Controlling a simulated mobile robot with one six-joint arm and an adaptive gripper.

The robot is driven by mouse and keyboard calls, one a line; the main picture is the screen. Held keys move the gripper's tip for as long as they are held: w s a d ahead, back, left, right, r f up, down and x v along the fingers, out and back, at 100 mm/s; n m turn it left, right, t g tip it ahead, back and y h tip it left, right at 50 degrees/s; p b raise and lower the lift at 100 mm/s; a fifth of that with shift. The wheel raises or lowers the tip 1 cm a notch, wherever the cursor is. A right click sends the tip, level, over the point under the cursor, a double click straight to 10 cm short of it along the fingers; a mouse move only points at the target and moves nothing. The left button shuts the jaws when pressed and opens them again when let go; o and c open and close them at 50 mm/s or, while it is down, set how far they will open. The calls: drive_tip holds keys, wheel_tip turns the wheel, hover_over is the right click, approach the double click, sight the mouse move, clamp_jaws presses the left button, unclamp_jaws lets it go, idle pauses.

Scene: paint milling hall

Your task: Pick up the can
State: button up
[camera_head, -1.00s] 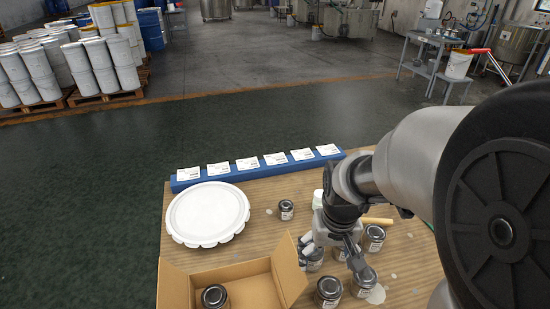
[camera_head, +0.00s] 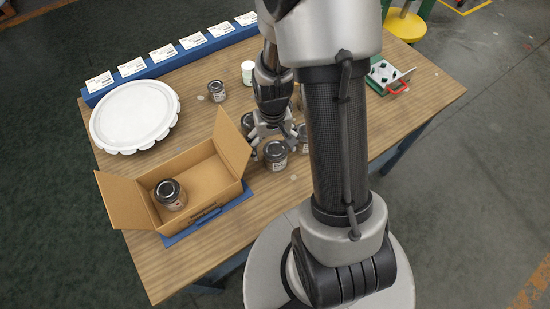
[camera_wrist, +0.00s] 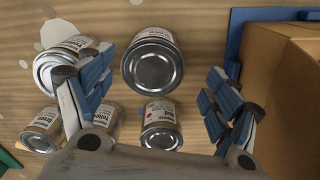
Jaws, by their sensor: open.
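Several small metal cans with white labels stand on the wooden table. My gripper (camera_head: 272,132) is open and low among them, in front of the column of my arm. In the wrist view my gripper (camera_wrist: 158,85) has its fingers spread, one at each side. A can (camera_wrist: 152,62) lies in the gap towards the top, and another can (camera_wrist: 161,125) with a red-dotted label is below it. More cans sit by the left finger, which partly hides them. In the head view one can (camera_head: 275,156) stands just in front of the fingers. Which can is the task's is unclear.
An open cardboard box (camera_head: 200,170) with one can (camera_head: 170,194) inside stands left of my gripper. Behind it are a white lid (camera_head: 135,113), a lone can (camera_head: 217,91) and a blue strip with labels (camera_head: 163,55).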

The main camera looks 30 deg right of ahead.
sight(275, 150)
drive_tip(key=f+b, duration=0.1)
drive_tip(key=f, duration=0.3)
drive_tip(key=f+b, duration=0.1)
drive_tip(key=shift+d+f+b, duration=0.3)
drive_tip(key=shift+d+f, duration=0.1)
drive_tip(key=shift+r, duration=0.1)
drive_tip(key=shift+c, duration=0.4)
drive_tip(key=c, duration=1.3)
